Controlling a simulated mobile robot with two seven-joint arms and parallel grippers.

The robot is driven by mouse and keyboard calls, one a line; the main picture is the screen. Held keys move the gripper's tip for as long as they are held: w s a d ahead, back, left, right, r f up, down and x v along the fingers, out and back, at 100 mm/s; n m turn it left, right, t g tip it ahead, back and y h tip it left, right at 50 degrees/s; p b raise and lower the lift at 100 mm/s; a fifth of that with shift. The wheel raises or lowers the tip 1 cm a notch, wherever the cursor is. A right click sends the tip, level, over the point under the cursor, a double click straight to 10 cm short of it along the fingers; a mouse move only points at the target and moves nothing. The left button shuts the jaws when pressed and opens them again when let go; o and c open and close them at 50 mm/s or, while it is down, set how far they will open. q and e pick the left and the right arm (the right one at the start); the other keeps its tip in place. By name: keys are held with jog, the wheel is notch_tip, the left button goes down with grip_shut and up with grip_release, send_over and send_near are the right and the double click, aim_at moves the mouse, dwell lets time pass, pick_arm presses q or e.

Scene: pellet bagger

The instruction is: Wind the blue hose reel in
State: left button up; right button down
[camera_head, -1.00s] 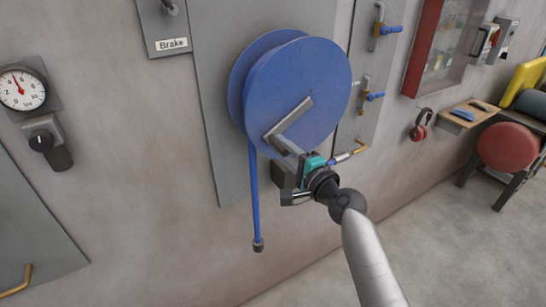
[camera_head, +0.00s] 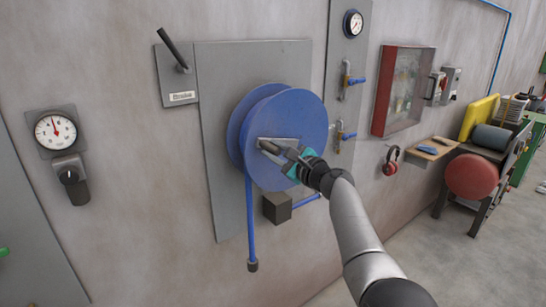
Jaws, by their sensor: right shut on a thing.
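The blue hose reel (camera_head: 305,115) is mounted on a grey wall panel. A grey crank arm (camera_head: 289,139) lies across its front face, pointing left from about the reel's middle. My right gripper (camera_head: 286,158) is shut on the crank's handle (camera_head: 269,147), in front of the reel. The gripper hides part of the handle and of the reel's face. The blue hose (camera_head: 250,215) hangs straight down from the reel's left side, with a dark end fitting (camera_head: 252,265) below. My left gripper is not in view.
A brake lever (camera_head: 172,48) on a grey plate stands left above the reel. A dark box (camera_head: 277,207) sits just below the reel. Blue-handled valves (camera_head: 353,82) are to the right. Ear defenders (camera_head: 391,162) and a small shelf (camera_head: 432,149) are further right.

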jog(key=shift+w+d+r, duration=0.1)
jog(key=shift+r, duration=0.45)
jog(key=shift+m, duration=0.3)
jog(key=c, duration=0.6)
grip_release()
jog(key=shift+f, duration=0.15)
jog(key=shift+d, duration=0.1)
jog(key=shift+p+v, duration=0.95)
jog(key=shift+v, duration=0.2)
jog(key=v, duration=1.3)
jog(key=shift+p, duration=0.45)
